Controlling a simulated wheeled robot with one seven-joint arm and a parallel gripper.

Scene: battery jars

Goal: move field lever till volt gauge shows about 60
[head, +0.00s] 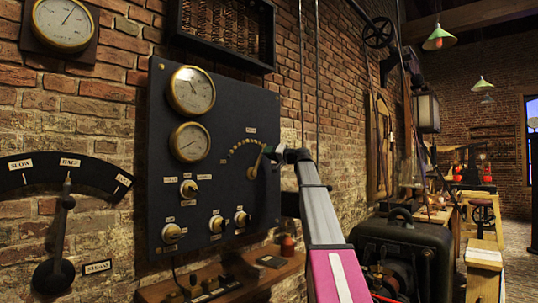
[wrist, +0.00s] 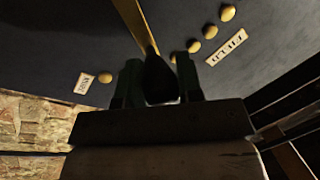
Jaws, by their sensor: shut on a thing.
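A dark panel (head: 235,110) on the brick wall carries two brass-rimmed gauges, an upper one (head: 192,90) and a lower one (head: 190,142). Their lettering is too small to read, so I cannot tell which is the volt gauge or its value. The brass field lever (head: 259,162) tilts up and right from its pivot, near the right end of an arc of brass studs (head: 242,146). My gripper (head: 273,152) is shut on the lever's dark handle (wrist: 160,78), which shows between the fingers (wrist: 160,85) in the wrist view. The fingers partly hide the handle.
Several knobs (head: 171,233) sit low on the panel. A wooden shelf (head: 225,283) juts out below it. A speed lever (head: 62,225) stands at the left, under a round gauge (head: 63,22). A dark machine (head: 395,245) stands to the right of my arm.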

